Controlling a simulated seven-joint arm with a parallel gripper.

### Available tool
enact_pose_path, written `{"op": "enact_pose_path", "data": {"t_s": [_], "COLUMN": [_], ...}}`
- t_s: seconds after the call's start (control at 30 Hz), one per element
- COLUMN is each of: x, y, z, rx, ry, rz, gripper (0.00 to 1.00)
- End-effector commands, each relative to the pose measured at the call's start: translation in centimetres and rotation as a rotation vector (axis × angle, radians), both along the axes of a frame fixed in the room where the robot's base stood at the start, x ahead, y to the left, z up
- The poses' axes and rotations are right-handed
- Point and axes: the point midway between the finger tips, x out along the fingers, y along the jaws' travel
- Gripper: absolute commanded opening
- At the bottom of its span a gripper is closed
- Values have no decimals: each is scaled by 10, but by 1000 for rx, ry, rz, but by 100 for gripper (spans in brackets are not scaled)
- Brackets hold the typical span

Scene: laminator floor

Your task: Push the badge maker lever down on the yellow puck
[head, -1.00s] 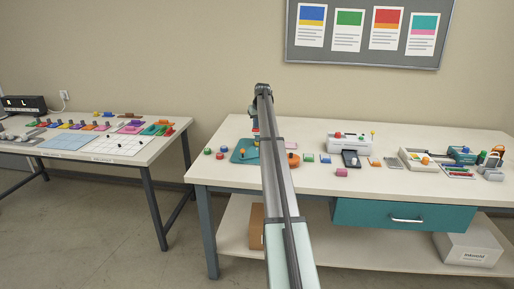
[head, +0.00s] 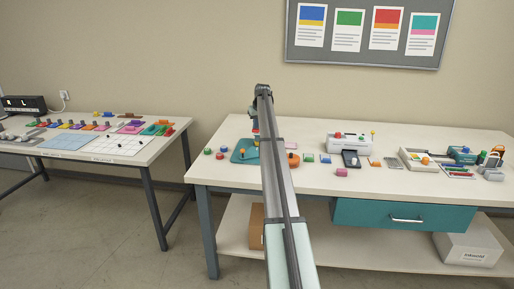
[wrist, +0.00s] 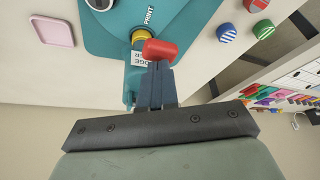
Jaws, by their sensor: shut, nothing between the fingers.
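The teal badge maker (wrist: 105,42) fills the upper middle of the wrist view, with a "PRINT" label on it. In the head view its teal base (head: 238,157) shows left of my arm, which hides part of it. The red lever grip (wrist: 160,51) is in front of my fingertips, and I cannot tell whether they touch it. The yellow puck (wrist: 139,34) shows just beyond the grip, partly covered by it. My gripper (wrist: 157,68) is shut and empty, its dark blue fingers together.
A pink square (wrist: 52,31) lies left of the badge maker. A white machine (head: 347,143) and small coloured pieces stand right of my arm. A second table (head: 60,160) is at left.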

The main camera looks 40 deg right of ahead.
Motion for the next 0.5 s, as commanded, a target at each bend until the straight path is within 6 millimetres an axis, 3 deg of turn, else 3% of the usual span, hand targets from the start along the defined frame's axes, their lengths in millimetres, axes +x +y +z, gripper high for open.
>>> {"op": "enact_pose_path", "data": {"t_s": [0.5], "x": [0], "y": [0], "z": [30], "rx": [0], "ry": [-1], "rz": [0], "gripper": [0]}}
